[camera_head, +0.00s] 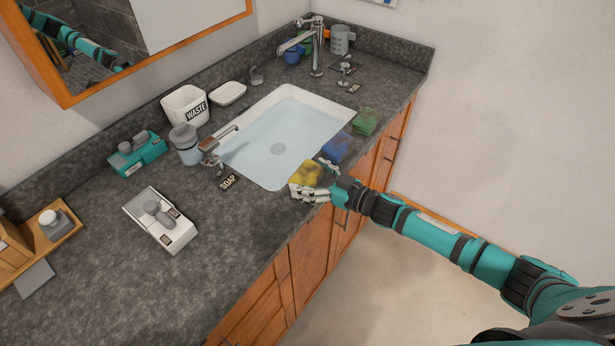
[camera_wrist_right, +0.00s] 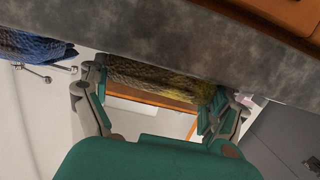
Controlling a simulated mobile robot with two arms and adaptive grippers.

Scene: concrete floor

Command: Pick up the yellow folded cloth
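The yellow folded cloth (camera_head: 305,172) lies at the counter's front edge, beside the sink's near right corner. My right gripper (camera_head: 317,181) is at the cloth, reaching in from the front right. In the right wrist view, the cloth (camera_wrist_right: 160,78) spans the space between the two widely spread fingers (camera_wrist_right: 155,92). One finger is at each end of it. Whether the fingers touch the cloth is not clear. My left gripper is not in view.
A blue cloth (camera_head: 338,147) and a green cloth (camera_head: 366,121) lie farther along the edge. The sink (camera_head: 262,150) holds water.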

